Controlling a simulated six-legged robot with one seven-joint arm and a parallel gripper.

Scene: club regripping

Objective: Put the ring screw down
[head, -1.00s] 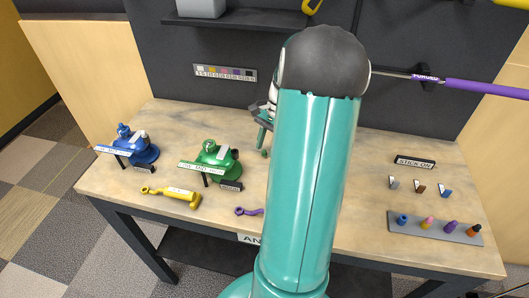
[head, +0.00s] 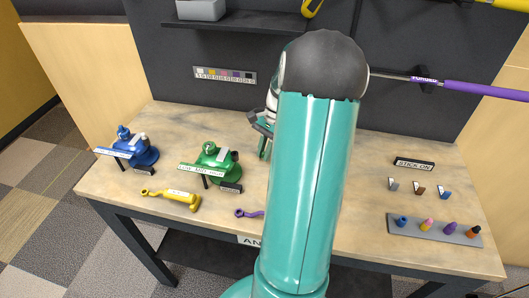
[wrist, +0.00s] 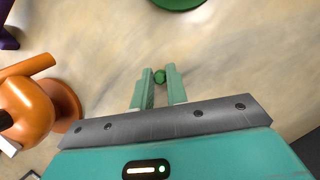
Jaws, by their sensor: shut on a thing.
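The ring screw (wrist: 160,78) shows only as a small green round end in the wrist view, between the tips of my gripper (wrist: 159,71). My gripper is shut on it, with a finger on each side. The wood-toned bench top lies beyond the tips; I cannot tell whether the screw touches it.
A green vise (head: 212,166) and a blue vise (head: 140,150) stand left on the bench. A yellow wrench (head: 172,198) lies in front, with a purple wrench (head: 246,213) nearby. An orange vise (wrist: 28,115) shows beside my gripper. Small parts (head: 452,227) stand right.

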